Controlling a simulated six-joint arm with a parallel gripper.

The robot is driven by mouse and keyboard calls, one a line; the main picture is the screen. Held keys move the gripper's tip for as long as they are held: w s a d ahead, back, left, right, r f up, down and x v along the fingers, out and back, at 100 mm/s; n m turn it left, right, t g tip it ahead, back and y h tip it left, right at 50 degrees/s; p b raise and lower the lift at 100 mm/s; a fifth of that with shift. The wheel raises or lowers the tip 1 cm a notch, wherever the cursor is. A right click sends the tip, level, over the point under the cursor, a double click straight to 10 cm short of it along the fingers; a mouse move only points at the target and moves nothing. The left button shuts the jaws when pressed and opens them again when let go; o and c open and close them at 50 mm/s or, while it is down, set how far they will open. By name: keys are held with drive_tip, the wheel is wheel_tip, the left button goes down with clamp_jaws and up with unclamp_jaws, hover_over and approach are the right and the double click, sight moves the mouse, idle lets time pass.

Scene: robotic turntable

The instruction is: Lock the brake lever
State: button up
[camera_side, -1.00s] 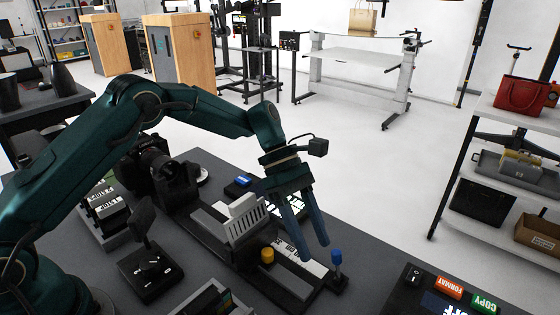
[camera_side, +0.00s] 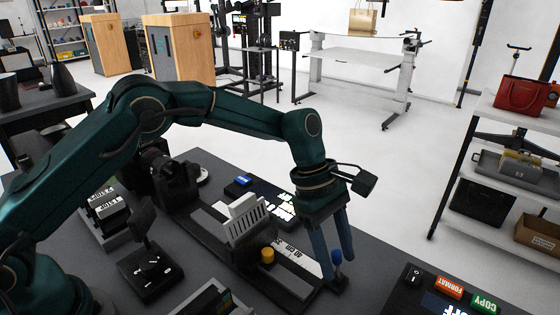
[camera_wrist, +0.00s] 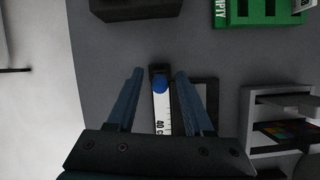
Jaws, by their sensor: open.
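The brake lever with its round blue knob (camera_side: 336,257) stands at the near right end of the dark rail (camera_side: 285,283). My gripper (camera_side: 338,268) points down over it, its blue fingers apart. In the wrist view the blue knob (camera_wrist: 159,84) lies between my open fingers (camera_wrist: 159,72), with a visible gap on both sides. The fingers do not appear to touch it. The lever's shaft and base are largely hidden by the fingers in the side view and by the knob in the wrist view.
A yellow knob (camera_side: 267,255) and a white ribbed piece (camera_side: 245,218) sit along the rail, left of my gripper. A panel with FORMAT and COPY buttons (camera_side: 450,288) lies to the right. A black switch box (camera_side: 152,272) stands at the left front.

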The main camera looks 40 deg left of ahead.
clamp_jaws()
drive_tip(key=shift+a, duration=0.1)
drive_tip(key=shift+a+f+h, duration=0.1)
drive_tip(key=shift+a+h, duration=0.15)
drive_tip(key=shift+h, duration=0.45)
drive_tip(key=shift+a+f+h, duration=0.1)
drive_tip(key=shift+a+h, duration=0.15)
drive_tip(key=shift+h, duration=0.45)
unclamp_jaws()
